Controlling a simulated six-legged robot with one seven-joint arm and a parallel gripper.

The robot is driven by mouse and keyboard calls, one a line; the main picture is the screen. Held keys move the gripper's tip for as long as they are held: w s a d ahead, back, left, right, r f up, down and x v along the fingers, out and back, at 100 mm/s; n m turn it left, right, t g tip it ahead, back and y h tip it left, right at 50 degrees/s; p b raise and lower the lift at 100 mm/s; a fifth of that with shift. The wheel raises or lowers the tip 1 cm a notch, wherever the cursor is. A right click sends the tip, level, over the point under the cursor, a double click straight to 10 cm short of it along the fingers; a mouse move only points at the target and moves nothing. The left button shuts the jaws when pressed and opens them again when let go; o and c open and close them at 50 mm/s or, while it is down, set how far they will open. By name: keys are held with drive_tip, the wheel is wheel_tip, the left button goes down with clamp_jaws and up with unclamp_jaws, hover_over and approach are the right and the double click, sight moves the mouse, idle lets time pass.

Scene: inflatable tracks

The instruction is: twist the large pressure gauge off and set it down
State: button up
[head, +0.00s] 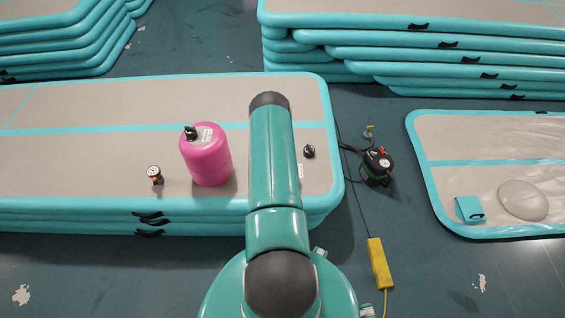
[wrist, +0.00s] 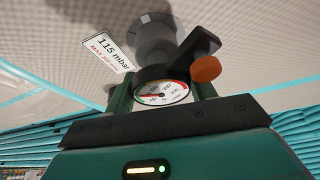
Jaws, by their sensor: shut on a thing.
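In the wrist view, a pressure gauge (wrist: 163,94) with a round white dial, a coloured rim and an orange-tipped lever sits between the fingers of my gripper (wrist: 160,84). My gripper is shut on its body. The gauge meets a grey round fitting (wrist: 155,42) on the pale track surface; whether it is still threaded there I cannot tell. In the head view my arm hides the gripper and this gauge.
A pink cylinder (head: 207,157) stands on the track. A small black cap-like part (head: 309,151) lies right of my arm. A white label (wrist: 108,47) reads 115 mbar. A black pump (head: 377,165) and yellow power strip (head: 379,263) are on the floor. Track is clear at left.

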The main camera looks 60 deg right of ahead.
drive_tip(key=shift+n, duration=0.4)
drive_tip(key=n+t, duration=0.1)
drive_tip(key=n, duration=0.1)
drive_tip(key=shift+s+n+y, duration=0.15)
drive_tip(key=shift+n+y, duration=0.15)
drive_tip(key=shift+y, duration=0.1)
drive_tip(key=shift+n+t+y, duration=0.4)
drive_tip(key=shift+n+t, duration=0.1)
drive_tip(key=shift+n, duration=0.8)
drive_tip(key=shift+f, duration=0.1)
drive_tip(key=shift+n, duration=0.4)
drive_tip(key=shift+n+t+y, duration=0.4)
drive_tip(key=shift+n+y, duration=0.2)
drive_tip(key=shift+n, duration=1)
